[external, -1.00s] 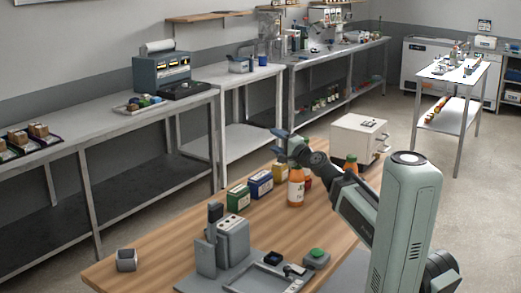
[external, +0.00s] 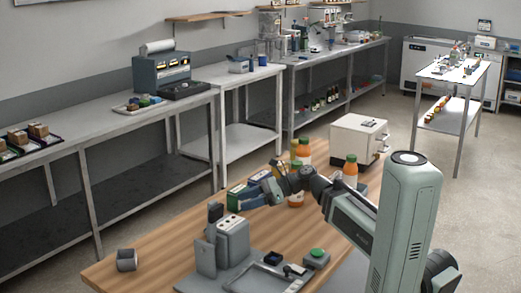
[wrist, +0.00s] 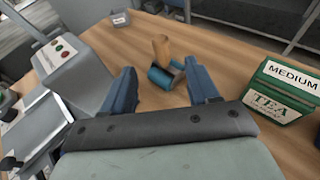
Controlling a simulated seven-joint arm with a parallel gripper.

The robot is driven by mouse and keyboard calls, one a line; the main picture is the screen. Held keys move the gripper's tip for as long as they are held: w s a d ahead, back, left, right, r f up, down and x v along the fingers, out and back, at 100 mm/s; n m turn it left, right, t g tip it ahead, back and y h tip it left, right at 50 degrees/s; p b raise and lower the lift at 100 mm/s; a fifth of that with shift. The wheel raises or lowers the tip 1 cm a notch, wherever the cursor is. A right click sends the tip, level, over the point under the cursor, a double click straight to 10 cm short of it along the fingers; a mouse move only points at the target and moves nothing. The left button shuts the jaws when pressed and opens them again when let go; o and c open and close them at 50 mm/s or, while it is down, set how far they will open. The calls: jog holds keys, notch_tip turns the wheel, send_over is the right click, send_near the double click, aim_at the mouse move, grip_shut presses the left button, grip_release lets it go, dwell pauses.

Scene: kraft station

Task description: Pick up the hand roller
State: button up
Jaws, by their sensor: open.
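The hand roller (wrist: 165,75) lies on the wooden table in the wrist view, with a blue cylinder and a wooden handle pointing away. It appears between and beyond my two blue fingertips. I cannot make it out in the external view. My gripper (wrist: 161,85) is open and empty, its fingers spread to either side of the roller in the picture. In the external view my gripper (external: 266,188) is above the table, in front of the tea boxes; its exact height over the roller is unclear.
A green tea box (wrist: 283,92) stands close right of my gripper. A grey machine (wrist: 62,62) with buttons stands close left. A small grey box (wrist: 119,18) sits farther off; it also shows in the external view (external: 126,260). Orange bottles (external: 304,152) and a white appliance (external: 357,139) stand behind.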

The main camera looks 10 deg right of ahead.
jog(key=shift+x, duration=6.35)
grip_shut()
